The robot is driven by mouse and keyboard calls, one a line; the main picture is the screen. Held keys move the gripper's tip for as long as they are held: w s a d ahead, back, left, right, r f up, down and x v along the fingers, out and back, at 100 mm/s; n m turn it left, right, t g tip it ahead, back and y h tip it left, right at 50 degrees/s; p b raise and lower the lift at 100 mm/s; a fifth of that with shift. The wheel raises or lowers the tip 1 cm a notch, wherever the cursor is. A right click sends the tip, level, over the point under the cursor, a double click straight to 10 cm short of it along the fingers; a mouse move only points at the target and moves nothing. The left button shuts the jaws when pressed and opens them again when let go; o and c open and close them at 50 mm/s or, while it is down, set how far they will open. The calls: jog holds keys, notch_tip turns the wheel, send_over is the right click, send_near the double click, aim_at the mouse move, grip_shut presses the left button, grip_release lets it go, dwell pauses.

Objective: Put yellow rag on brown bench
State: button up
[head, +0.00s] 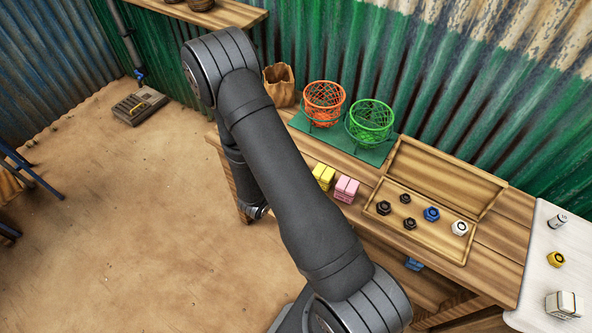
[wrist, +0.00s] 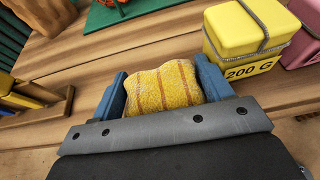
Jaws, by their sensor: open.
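The yellow rag (wrist: 163,88), with orange stripes, sits between the two blue fingers of my gripper (wrist: 160,72) in the wrist view. The fingers are apart, one on each side of the rag. The brown bench (wrist: 150,40) spreads behind and around it; the rag appears to be on or just over its planks, but its underside is hidden. In the head view the bench (head: 505,235) runs along the green wall. My arm hides the rag and most of my gripper there.
A yellow 200 G weight (wrist: 243,55) stands close to the right finger, with a pink weight (wrist: 305,40) beyond it. An orange basket (head: 323,100) and green basket (head: 370,120) stand on a green board. An open wooden box (head: 425,235) holds several nuts.

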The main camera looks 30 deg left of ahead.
jog(key=v, duration=1.2)
jog(key=x, duration=1.1)
jog(key=shift+w+f, duration=0.1)
jog(key=shift+w, duration=0.4)
jog(key=shift+r, duration=0.75)
jog(key=shift+f, duration=0.1)
